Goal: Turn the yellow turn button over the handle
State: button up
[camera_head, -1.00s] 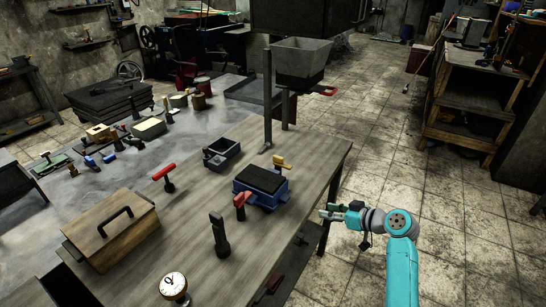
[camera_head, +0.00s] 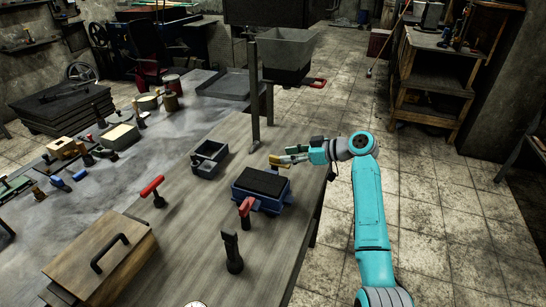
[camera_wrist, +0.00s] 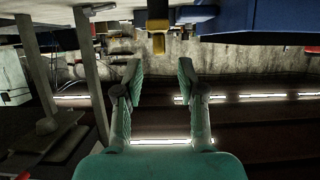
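The yellow turn button (camera_head: 279,160) stands at the back end of the blue box (camera_head: 262,194) with a black top, on the wooden table. It shows at the top middle of the wrist view (camera_wrist: 158,42), beside the blue box (camera_wrist: 265,18). My gripper (camera_head: 291,153) is at the table's right side, close to the button. In the wrist view my gripper (camera_wrist: 160,78) has its two fingers apart with nothing between them, and the button lies beyond the tips. Contact is not clear from the head view. I cannot tell which part is the handle.
A red-topped piece (camera_head: 246,207) stands at the box's near side. A black torch-like object (camera_head: 231,252), a red-handled tool (camera_head: 153,188) and a grey open box (camera_head: 209,160) stand nearby. A grey post (camera_head: 254,95) rises behind. Open floor lies right of the table.

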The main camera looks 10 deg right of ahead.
aim_at(276, 157)
jog(key=x, duration=0.6)
grip_shut()
